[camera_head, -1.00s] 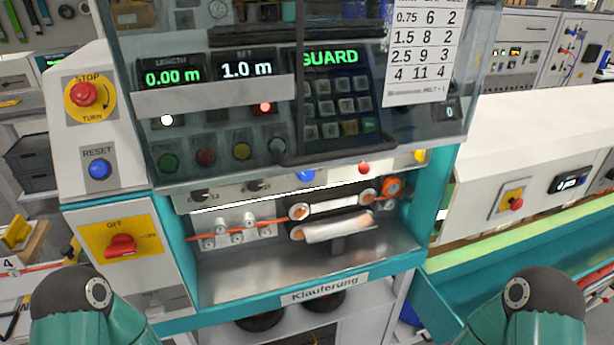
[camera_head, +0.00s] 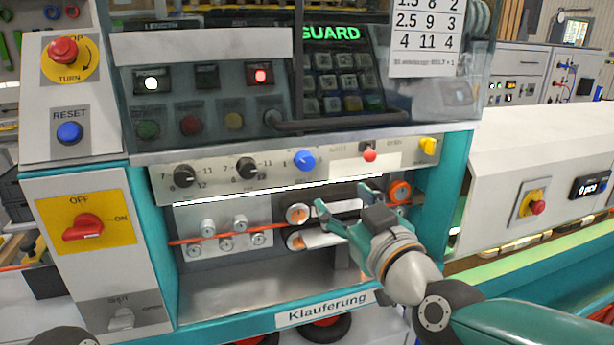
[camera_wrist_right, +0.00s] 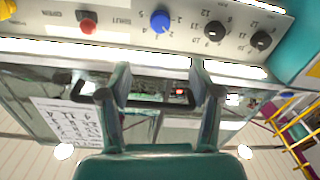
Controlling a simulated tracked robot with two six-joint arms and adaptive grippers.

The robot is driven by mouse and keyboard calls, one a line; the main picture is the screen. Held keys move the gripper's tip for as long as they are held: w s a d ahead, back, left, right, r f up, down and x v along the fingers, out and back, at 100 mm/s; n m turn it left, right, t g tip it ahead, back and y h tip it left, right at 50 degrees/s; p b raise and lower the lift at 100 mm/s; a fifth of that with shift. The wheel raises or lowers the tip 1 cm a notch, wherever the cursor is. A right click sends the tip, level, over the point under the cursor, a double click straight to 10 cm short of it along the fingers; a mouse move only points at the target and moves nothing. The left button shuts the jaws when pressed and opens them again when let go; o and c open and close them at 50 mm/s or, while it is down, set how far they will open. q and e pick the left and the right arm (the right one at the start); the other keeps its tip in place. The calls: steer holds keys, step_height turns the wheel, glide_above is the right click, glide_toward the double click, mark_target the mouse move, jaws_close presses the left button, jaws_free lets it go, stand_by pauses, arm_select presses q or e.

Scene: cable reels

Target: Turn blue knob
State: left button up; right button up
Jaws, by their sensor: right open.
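The blue knob (camera_head: 304,160) sits on the light control strip below the tinted guard, right of two black knobs. It also shows at the top of the right wrist view (camera_wrist_right: 160,21), where the panel appears upside down. My right gripper (camera_head: 343,198) is open and empty, below and slightly right of the blue knob, in front of the roller area. In the right wrist view its two fingers (camera_wrist_right: 160,72) stand apart, and the knob lies beyond their tips, not touched. My left gripper is out of view; only a dark piece of my left arm shows at the lower left edge.
Black knobs (camera_head: 247,168), a red button (camera_head: 369,155) and a yellow switch (camera_head: 428,147) share the strip. The tinted guard with its bar handle (camera_head: 335,124) overhangs above. An orange cable (camera_head: 200,239) runs through rollers below. A blue reset button (camera_head: 69,131) is at left.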

mark_target(307, 165)
steer(key=p+x, duration=0.2)
steer(key=x, duration=1.4)
steer(key=shift+w+a+f+p, duration=0.1)
steer(key=shift+w+p, duration=0.1)
steer(key=shift+p, duration=0.2)
steer(key=c, duration=1.1)
steer(key=shift+s+a, duration=0.1)
steer(key=shift+c, duration=0.2)
steer(key=shift+f, duration=0.1)
